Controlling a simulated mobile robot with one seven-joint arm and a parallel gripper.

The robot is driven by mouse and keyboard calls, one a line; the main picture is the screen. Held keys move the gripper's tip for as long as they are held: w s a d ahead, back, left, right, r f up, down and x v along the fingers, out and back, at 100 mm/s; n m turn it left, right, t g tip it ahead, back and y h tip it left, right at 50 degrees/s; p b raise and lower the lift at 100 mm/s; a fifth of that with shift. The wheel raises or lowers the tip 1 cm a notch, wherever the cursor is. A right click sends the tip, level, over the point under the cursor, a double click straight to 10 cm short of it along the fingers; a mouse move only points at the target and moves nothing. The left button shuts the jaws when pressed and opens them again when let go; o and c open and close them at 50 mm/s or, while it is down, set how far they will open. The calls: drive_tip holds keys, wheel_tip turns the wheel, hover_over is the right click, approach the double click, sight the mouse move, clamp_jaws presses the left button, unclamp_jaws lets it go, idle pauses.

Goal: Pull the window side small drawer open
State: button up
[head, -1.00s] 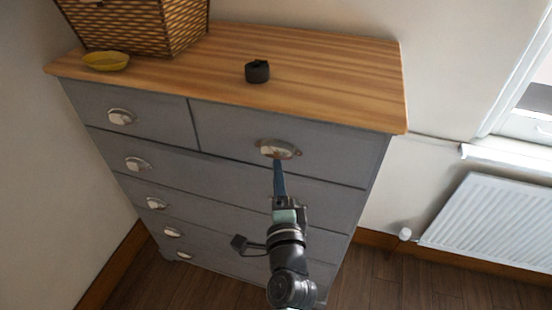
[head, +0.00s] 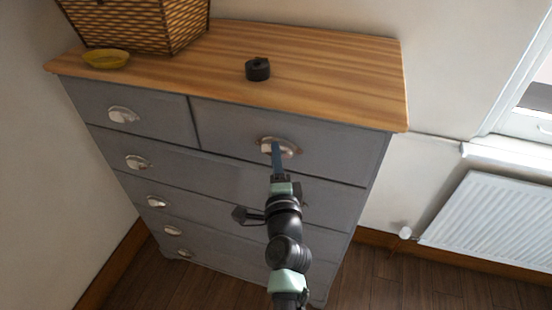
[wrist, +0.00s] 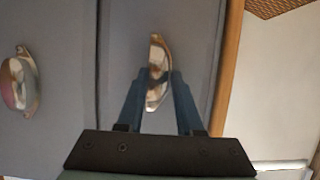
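The window side small drawer (head: 235,125) is the grey top-right drawer of the chest, on the side towards the window, and it is closed. Its metal cup handle (head: 290,147) also shows in the wrist view (wrist: 155,62). My gripper (head: 276,148) reaches up to this handle from the front. In the wrist view my gripper (wrist: 158,78) has its two blue fingers apart, one on each side of the lower part of the handle. I cannot tell whether either finger touches it.
The wooden chest top (head: 330,75) carries a small black object (head: 257,69), a yellow bowl (head: 106,59) and a wicker basket (head: 135,25). The top-left drawer (head: 160,118) and the drawers below are closed. A radiator (head: 490,225) stands at the right under the window.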

drive_tip(key=shift+f, duration=0.25)
clamp_jaws()
